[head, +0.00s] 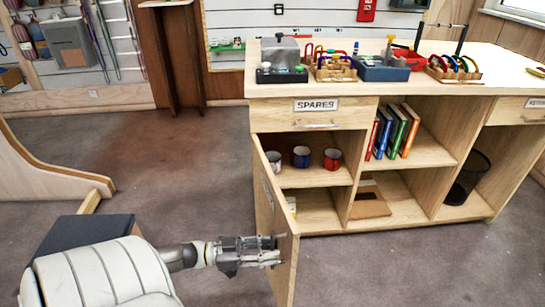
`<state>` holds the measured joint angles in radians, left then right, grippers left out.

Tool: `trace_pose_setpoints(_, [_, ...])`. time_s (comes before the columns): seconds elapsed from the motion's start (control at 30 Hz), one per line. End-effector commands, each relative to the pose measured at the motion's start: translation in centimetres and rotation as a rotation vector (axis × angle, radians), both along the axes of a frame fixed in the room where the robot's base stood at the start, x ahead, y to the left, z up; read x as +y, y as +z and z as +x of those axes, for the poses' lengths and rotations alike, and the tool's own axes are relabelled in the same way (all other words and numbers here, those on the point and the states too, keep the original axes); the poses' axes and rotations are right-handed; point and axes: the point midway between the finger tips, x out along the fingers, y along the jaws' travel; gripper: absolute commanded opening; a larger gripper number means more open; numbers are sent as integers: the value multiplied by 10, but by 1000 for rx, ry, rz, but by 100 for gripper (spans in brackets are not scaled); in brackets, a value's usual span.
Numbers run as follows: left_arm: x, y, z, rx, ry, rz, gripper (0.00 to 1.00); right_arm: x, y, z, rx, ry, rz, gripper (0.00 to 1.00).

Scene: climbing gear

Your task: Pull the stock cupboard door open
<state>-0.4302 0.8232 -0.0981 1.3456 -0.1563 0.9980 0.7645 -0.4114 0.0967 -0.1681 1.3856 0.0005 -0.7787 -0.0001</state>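The stock cupboard door (287,265) is a light wooden panel hinged at the left side of the counter. It stands swung out toward me, well open. My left gripper (274,252) is at the door's outer face, near its free edge, with its fingertips against or very close to the panel. The door handle is not clearly visible there, and I cannot tell whether the fingers are closed around it. My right gripper is out of view. Inside the cupboard (317,177), a dark mug (274,161), a blue mug (301,157) and a red mug (332,159) stand on the shelf.
The wooden counter (320,92) has a SPARES drawer (314,115) above the cupboard and gear on top. Several books (393,132) and a black wire bin (468,178) occupy open compartments. A curved wooden piece (45,170) stands at left. Carpet (185,170) between is clear.

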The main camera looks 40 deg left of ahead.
Motion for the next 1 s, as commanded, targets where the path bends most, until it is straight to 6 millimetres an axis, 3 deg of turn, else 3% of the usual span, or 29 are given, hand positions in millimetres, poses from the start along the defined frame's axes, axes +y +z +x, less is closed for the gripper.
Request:
trace_pose_setpoints(0.3, [43,-1,-51,4,2,2,31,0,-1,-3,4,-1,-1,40])
trace_pose_setpoints(0.5, [63,-1,-75,2,2,2,31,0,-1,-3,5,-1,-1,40])
trace_pose_setpoints(1.0, [70,0,-84,0,1,0,31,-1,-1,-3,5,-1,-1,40])
